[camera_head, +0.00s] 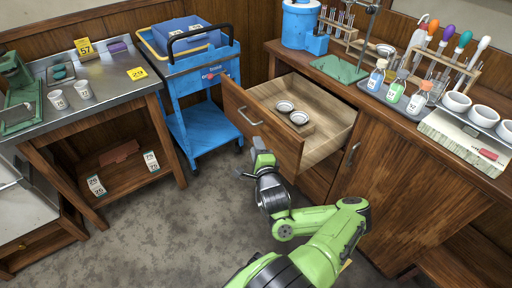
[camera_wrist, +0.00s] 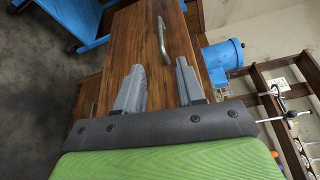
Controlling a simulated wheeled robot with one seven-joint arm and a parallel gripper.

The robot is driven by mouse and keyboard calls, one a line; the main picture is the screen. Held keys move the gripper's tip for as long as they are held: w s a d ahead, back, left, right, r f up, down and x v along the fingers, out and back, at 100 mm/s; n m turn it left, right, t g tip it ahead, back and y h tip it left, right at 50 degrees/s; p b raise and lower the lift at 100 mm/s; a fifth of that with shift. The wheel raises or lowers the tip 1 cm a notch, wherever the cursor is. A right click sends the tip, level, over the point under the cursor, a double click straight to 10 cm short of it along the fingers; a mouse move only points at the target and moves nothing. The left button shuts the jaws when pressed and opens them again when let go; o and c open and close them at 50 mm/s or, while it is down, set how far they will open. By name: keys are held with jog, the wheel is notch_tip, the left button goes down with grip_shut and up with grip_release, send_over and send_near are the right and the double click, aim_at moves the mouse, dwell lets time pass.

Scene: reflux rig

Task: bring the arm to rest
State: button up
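My gripper (camera_head: 257,143) is in front of the pulled-out wooden drawer (camera_head: 325,144), near the lower part of its front, with my green and grey arm folded below it over the floor. In the wrist view my gripper (camera_wrist: 160,72) has its two grey fingers apart with nothing between them. The wooden drawer front (camera_wrist: 133,38) and its metal handle (camera_wrist: 163,40) lie beyond the fingertips. The handle also shows in the head view (camera_head: 249,116), clear of my gripper. Two small round metal-rimmed dishes (camera_head: 292,112) sit inside the drawer.
A blue cart (camera_head: 202,105) stands left of the drawer. The right counter holds a blue device (camera_head: 302,25), bottles (camera_head: 395,91), racks and white bowls (camera_head: 482,115). A metal-topped bench (camera_head: 110,76) with cups stands at left. The floor (camera_head: 165,225) at lower left is clear.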

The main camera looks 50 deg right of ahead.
jog(key=w+a+r+n+t+y, duration=0.2)
jog(key=w+a+r+n+y, duration=0.25)
jog(key=a+n+y, duration=0.45)
jog(key=w+a+r+n+t+y, duration=0.4)
jog(key=a+n, duration=0.3)
jog(key=a, duration=0.4)
jog(key=s+a+f+n+g+y, duration=0.2)
jog(key=s+a+n+g, duration=0.2)
jog(key=a+n+g, duration=0.4)
jog(key=s+a+f+n+g+y, duration=0.25)
jog(key=s+a+n+g, duration=0.35)
jog(key=a, duration=0.4)
jog(key=s+d+r+m+h+p, duration=0.15)
jog(key=s+d+r+h, duration=0.25)
jog(key=s+r, duration=0.4)
jog(key=s+d+r+m+h, duration=0.2)
jog(key=s+d+r+h, duration=0.15)
jog(key=s+r, duration=0.4)
notch_tip(320, 180, up, 16)
jog(key=p, duration=1.5)
jog(key=shift+w+f, duration=0.25)
